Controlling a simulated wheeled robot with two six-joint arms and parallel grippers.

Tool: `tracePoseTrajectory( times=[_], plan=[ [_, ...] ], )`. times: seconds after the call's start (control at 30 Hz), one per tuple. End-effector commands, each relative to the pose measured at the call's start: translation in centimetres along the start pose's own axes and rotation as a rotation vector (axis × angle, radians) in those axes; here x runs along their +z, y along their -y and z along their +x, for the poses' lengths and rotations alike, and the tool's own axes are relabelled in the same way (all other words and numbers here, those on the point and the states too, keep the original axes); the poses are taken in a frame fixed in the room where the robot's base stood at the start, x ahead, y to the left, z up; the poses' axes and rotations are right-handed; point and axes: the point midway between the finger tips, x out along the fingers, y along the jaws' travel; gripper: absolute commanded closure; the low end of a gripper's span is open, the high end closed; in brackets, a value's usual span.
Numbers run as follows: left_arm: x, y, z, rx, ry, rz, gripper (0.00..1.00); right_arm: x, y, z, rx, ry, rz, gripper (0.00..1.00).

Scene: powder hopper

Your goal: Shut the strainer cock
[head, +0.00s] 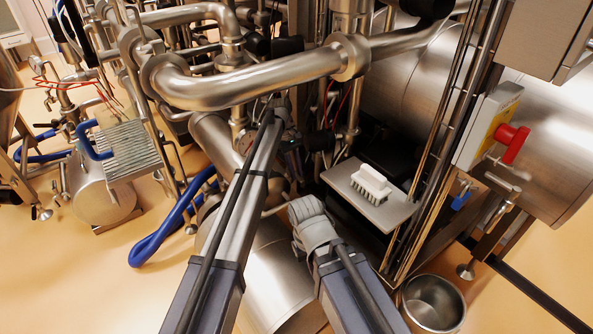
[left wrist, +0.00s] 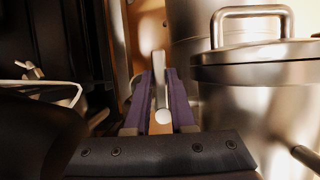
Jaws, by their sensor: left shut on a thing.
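In the left wrist view, my left gripper (left wrist: 161,78) has its two purple fingers on either side of a narrow metal lever (left wrist: 160,92) and is shut on it. The lever, which looks like the strainer cock's handle, lies lengthwise between the fingers, with a pale round end (left wrist: 163,117) towards the camera. In the head view, my left gripper (head: 292,158) reaches in under the large bent pipe, among dark fittings. My own arm hides most of the lever and the cock's body there.
A thick steel pipe (head: 260,82) crosses above my left arm. A white brush (head: 370,184) lies on a grey shelf (head: 398,214) to the right. A red-handled switch (head: 510,142) is further right. A steel bucket (head: 433,303) and blue hose (head: 160,238) are below.

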Motion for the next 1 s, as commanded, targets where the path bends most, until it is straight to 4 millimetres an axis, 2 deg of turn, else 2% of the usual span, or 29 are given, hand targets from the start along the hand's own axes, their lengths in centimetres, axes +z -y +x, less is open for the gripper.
tracePoseTrajectory(
  times=[0.43, 0.47, 0.7, 1.0],
  plan=[
    [-0.04, 0.2, 0.01, -0.007, -0.001, 0.009, 1.0, 0.0, 0.0, 0.02, 0.0, 0.0, 0.0, 1.0],
    [-0.03, 0.2, 0.01, -0.007, -0.001, 0.009, 0.75, 0.0, 0.0, 0.02, 0.0, 0.0, 0.0, 1.0],
    [-0.02, 0.14, 0.01, -0.005, 0.0, 0.009, 0.48, 0.0, 0.0, 0.01, 0.0, 0.0, 0.0, 1.0],
    [0.0, 0.07, -0.11, -0.004, 0.0, 0.009, 0.47, 0.01, -0.01, -0.1, 0.0, 0.0, 0.0, 1.0]
  ],
)
